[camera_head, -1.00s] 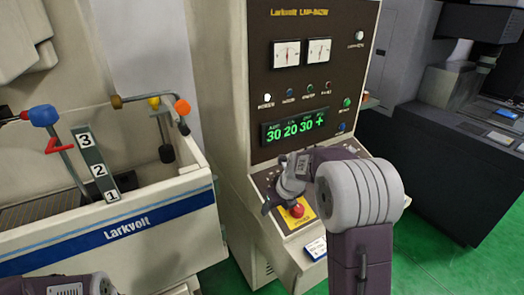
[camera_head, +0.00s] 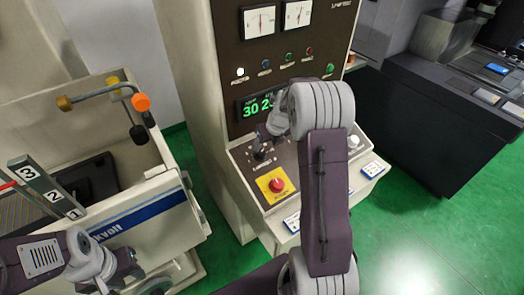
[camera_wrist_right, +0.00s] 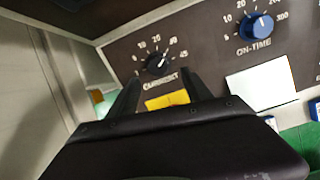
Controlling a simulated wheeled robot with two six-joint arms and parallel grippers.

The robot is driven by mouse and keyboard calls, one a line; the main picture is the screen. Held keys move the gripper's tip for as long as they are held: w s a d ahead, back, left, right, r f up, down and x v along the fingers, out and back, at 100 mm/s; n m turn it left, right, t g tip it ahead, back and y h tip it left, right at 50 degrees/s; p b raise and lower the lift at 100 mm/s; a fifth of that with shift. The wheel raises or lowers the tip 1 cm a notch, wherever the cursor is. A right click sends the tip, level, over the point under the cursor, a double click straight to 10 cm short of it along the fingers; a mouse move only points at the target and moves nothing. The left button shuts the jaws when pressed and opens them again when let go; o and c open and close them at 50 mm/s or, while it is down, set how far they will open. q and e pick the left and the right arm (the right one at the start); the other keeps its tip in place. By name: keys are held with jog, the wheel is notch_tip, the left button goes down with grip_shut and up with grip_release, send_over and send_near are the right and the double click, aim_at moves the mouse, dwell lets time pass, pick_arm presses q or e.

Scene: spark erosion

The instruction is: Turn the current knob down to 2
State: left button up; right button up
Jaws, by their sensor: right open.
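The current knob (camera_wrist_right: 157,62) is a small dark knob above the CURRENT label on the control panel (camera_head: 238,158). Its pale pointer line appears to tilt to the upper right on its dial. My right gripper (camera_wrist_right: 162,92) is open, with its two dark fingers below the knob in the wrist view and apart from it. In the head view my right gripper (camera_head: 262,150) is over the panel's left part, hiding the knob area. The green display (camera_head: 250,108) shows 30 at its left; my arm covers the rest. My left gripper (camera_head: 108,284) is low at the left; its jaws are unclear.
A blue on-time knob (camera_wrist_right: 258,28) is right of the current knob. A red button (camera_head: 277,184) on a yellow plate stands on the panel near my right gripper. The machine tub (camera_head: 150,215) is at the left. Green floor shows between the machines.

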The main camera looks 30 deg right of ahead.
aim_at(262, 153)
jog(key=x, duration=0.6)
jog(key=shift+s+a+p, duration=0.1)
jog(key=shift+a+p, duration=0.15)
jog(key=shift+p, duration=0.15)
jog(key=shift+f, duration=0.4)
jog(key=shift+w+d+f, duration=0.2)
jog(key=shift+w+f, duration=0.1)
jog(key=shift+w, duration=0.1)
jog(key=shift+s+a+r, duration=0.1)
grip_shut()
